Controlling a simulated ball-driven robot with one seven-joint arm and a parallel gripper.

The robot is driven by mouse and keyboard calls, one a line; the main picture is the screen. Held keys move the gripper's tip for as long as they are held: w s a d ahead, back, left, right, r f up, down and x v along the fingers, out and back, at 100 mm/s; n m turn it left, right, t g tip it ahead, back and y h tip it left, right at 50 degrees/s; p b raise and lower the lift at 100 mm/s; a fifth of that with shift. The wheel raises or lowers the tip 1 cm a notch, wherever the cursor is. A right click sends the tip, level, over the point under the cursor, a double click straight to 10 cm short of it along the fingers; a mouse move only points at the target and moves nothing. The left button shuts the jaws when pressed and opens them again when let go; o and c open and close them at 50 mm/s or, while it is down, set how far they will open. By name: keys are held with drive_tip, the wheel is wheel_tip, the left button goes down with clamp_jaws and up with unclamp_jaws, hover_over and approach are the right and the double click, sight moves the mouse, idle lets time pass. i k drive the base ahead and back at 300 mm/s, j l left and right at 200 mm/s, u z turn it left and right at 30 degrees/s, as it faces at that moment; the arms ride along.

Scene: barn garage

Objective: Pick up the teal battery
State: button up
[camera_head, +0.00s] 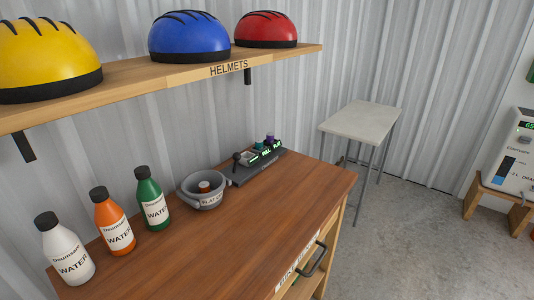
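A small teal battery (259,147) sits in a dark charger (258,168) at the far end of the wooden workbench, near the corrugated wall. A purple battery (270,139) stands just to its right in the same charger. Green lit displays on the charger's front seem to read FULL and FLAT; the small text is hard to make out. The teal battery is mostly hidden behind the charger's front. My gripper is not in view.
A grey bowl (202,203) with a label and an orange-brown item inside stands left of the charger. White (65,250), orange (113,223) and green (152,200) bottles stand nearer on the workbench (230,237). A helmet shelf (190,75) overhangs it. A small table (362,120) stands beyond.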

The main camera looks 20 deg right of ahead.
sight(259, 145)
drive_tip(key=i+l+z, duration=0.1)
drive_tip(key=i+l, duration=0.5)
drive_tip(key=i, duration=0.35)
drive_tip(key=i+l+z, duration=0.15)
drive_tip(key=i+l, duration=0.15)
drive_tip(key=i, duration=0.2)
